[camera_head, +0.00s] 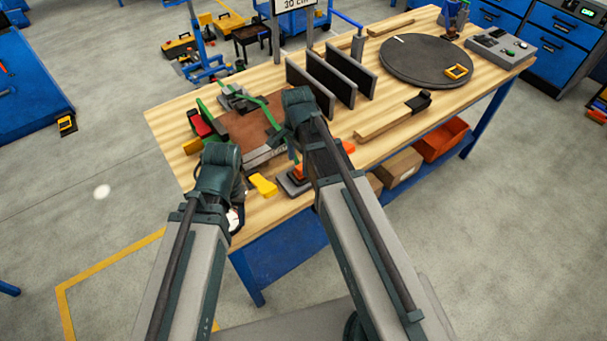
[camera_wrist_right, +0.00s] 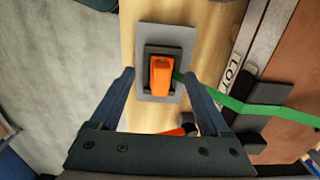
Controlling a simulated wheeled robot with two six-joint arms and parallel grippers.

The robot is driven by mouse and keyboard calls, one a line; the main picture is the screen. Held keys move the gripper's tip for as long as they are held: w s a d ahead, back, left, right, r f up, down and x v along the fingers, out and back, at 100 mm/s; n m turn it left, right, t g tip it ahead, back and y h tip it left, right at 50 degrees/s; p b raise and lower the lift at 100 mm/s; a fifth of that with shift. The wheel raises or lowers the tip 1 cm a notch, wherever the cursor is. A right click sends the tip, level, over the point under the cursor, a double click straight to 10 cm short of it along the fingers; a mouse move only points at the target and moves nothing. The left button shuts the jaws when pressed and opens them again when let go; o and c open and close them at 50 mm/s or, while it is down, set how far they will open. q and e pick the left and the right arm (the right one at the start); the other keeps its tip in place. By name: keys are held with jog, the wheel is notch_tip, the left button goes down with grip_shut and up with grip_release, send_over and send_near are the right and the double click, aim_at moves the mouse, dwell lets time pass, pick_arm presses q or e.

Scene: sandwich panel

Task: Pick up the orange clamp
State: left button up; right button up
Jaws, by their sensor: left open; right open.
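The orange clamp (camera_wrist_right: 160,76) sits on a dark base over a grey plate in the right wrist view, close to the table edge. It also shows in the camera_head view (camera_head: 297,173), partly hidden by my right arm. My right gripper (camera_wrist_right: 158,76) is open, with one finger on each side of the clamp in the picture and visible gaps to it; the height between them is hard to tell. My left gripper is mostly hidden behind my left arm at the table's near left corner; what shows of it is unclear.
A green strap (camera_wrist_right: 235,103) runs from beside the clamp to the brown panel (camera_wrist_right: 285,85). A yellow piece (camera_head: 263,185) lies left of the clamp. Black upright panels (camera_head: 332,77) and a round grey disc (camera_head: 428,59) stand farther back. An orange bin (camera_head: 441,141) is on the lower shelf.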

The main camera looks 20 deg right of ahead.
aim_at(299, 167)
pick_arm(q)
jog(key=shift+f, duration=0.1)
notch_tip(299, 167, down, 5)
jog(key=b, duration=0.5)
pick_arm(e)
jog(key=f, duration=0.5)
jog(key=shift+w+d+f, duration=0.15)
jog(key=shift+w+d, duration=0.1)
jog(key=shift+w, duration=0.05)
grip_shut()
